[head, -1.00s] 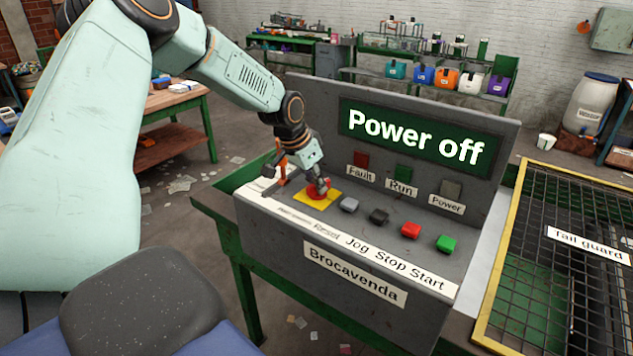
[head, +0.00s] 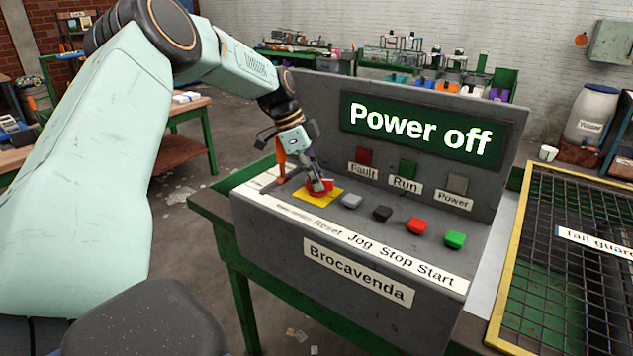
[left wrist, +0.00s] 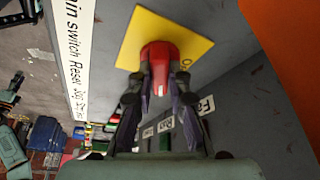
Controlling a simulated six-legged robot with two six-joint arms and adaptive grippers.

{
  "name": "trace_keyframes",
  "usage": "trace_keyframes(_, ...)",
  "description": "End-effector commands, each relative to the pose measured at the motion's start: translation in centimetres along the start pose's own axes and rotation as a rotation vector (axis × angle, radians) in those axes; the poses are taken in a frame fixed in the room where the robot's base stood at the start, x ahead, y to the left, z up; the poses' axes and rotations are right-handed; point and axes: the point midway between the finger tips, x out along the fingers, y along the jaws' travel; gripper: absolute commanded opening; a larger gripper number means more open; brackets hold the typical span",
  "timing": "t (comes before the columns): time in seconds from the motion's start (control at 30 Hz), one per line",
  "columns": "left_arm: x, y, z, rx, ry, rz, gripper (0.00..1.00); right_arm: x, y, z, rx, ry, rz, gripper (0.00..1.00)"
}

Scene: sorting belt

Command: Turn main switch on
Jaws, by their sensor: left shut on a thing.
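The main switch is a red handle (head: 328,185) on a yellow plate (head: 312,199), at the left end of the grey console's sloped top. My left gripper (head: 319,184) comes down on it from above and is shut on the red handle. In the left wrist view the red handle (left wrist: 159,52) sits between the two fingers of my left gripper (left wrist: 159,78), over the yellow plate (left wrist: 197,46). The fingers hide part of the handle in the head view. The display (head: 418,127) reads "Power off". My right gripper is not in view.
Right of the switch are the grey Reset (head: 351,201), dark Jog (head: 382,213), red Stop (head: 416,226) and green Start (head: 455,239) buttons. Fault, Run and Power lamps look dim on the upright panel. A yellow-framed mesh guard (head: 565,260) stands at the right.

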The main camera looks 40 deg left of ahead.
Motion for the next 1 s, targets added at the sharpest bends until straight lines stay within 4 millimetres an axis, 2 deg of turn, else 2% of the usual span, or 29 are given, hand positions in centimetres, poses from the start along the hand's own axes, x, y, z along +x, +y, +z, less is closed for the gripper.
trace_keyframes(0.33, 0.05, -0.06, 0.2, 0.099, -0.006, 0.042, 0.0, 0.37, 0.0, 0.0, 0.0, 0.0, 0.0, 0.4)
trace_keyframes(0.8, -0.02, -0.12, 0.22, 0.109, -0.006, 0.044, 0.0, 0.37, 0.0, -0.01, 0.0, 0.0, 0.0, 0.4)
trace_keyframes(0.83, -0.02, -0.12, 0.22, 0.109, -0.006, 0.044, 0.18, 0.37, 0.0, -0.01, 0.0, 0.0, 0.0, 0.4)
trace_keyframes(1.0, -0.03, -0.11, 0.16, 0.108, -0.004, 0.044, 0.33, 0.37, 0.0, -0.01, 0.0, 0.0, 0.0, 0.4)
